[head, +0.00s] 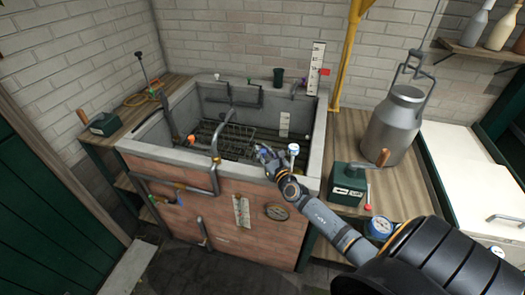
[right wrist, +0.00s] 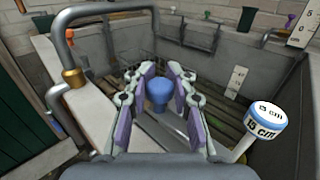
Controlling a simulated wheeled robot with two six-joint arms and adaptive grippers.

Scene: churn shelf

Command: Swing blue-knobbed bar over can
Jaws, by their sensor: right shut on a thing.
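My right gripper (head: 264,153) is over the front wall of the stone tank, its arm coming in from the lower right. In the right wrist view its two fingers (right wrist: 160,92) are closed around a blue knob (right wrist: 158,90). A pale flat bar (right wrist: 172,135) shows below the knob, partly hidden by the fingers. A grey metal can (head: 394,125) with a raised wire handle stands upright on the wooden bench to the right, apart from the gripper. My left gripper is not in view.
The stone tank (head: 312,150) holds a wire rack (head: 236,138). A bent pipe (head: 215,140) rises over its front wall, left of my gripper. A blue-and-white "15 cm" marker (right wrist: 264,118) stands close right. A green box (head: 349,180) sits on the right bench.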

